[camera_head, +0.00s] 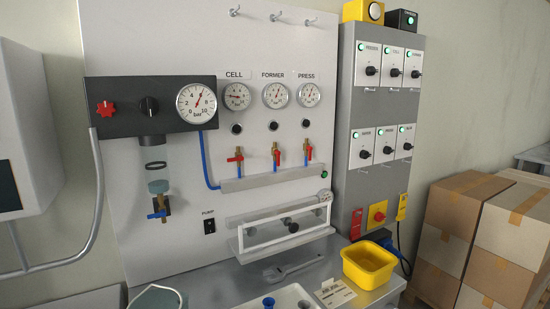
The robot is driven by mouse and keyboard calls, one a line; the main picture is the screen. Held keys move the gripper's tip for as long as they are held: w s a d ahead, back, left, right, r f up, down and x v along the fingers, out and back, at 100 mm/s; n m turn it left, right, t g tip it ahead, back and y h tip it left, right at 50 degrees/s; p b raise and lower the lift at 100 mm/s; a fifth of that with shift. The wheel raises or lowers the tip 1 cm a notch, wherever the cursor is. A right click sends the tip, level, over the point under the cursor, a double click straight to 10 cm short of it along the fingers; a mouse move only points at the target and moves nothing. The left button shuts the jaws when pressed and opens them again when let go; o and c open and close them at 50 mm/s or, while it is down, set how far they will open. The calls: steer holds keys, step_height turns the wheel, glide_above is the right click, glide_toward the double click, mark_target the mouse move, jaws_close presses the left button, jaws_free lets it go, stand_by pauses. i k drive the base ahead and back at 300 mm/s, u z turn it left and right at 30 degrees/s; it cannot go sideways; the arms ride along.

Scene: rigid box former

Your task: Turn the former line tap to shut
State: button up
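The former line tap (276,154) is the middle one of three small brass taps with red handles on the pale panel. It stands on the grey manifold bar, below the FORMER gauge (275,95). Its red handle looks roughly upright, in line with the pipe. The cell tap (236,158) on its left has its handle lying more sideways. The press tap (307,152) on its right has a roughly upright handle. My gripper is not in view.
A black regulator block (108,133) with a red knob and large gauge is at left. A grey switch cabinet (352,190) stands at right. Below are a white-framed rail, a wrench (290,268) and a yellow bin (368,265). Cardboard boxes (508,230) are stacked far right.

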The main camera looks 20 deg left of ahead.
mark_target(277, 152)
steer(key=u, duration=0.45)
steer(key=i, duration=0.75)
steer(key=u, duration=0.2)
steer(key=k, duration=0.95)
steer(key=u, duration=0.25)
steer(key=i, duration=0.5)
steer(key=u, duration=0.05)
